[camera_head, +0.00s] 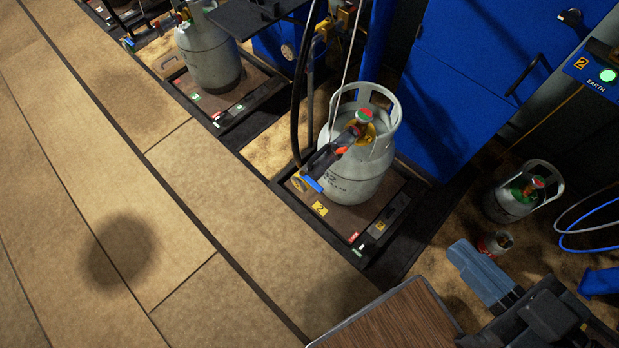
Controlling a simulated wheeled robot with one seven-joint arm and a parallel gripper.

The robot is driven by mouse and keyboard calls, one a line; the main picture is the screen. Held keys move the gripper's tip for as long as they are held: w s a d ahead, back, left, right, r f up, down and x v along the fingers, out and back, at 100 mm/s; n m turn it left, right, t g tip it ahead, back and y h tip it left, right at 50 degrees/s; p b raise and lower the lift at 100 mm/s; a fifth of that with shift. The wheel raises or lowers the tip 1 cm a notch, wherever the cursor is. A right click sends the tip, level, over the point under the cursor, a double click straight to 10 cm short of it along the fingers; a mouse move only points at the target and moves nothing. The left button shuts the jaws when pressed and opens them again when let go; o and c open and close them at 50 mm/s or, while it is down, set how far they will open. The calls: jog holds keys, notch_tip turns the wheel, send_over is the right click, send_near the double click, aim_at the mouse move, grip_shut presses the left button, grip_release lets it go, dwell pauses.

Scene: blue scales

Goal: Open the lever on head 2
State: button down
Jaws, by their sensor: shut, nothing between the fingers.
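A grey gas cylinder (345,180) stands upright on the scale platform (385,205) marked with a yellow 2. On its valve, under a red and green knob (365,115), sits the dark filling head (325,158) with an orange-red part. A blue-tipped lever-like piece (312,184) shows at its lower left end; I cannot tell the lever's exact position. A black hose runs up from the head. My gripper (466,256), with blue-grey fingers, is shut and empty at the lower right, apart from the head and the cylinder.
A second cylinder (208,55) stands on another scale at upper left. A blue cabinet (465,70) is behind. A small cylinder (520,192) and a red-and-white can (494,243) stand on the floor near my gripper. A brown board (400,325) is at the bottom. Floor at left is clear.

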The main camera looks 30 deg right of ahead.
aim_at(315, 185)
dwell(0.4)
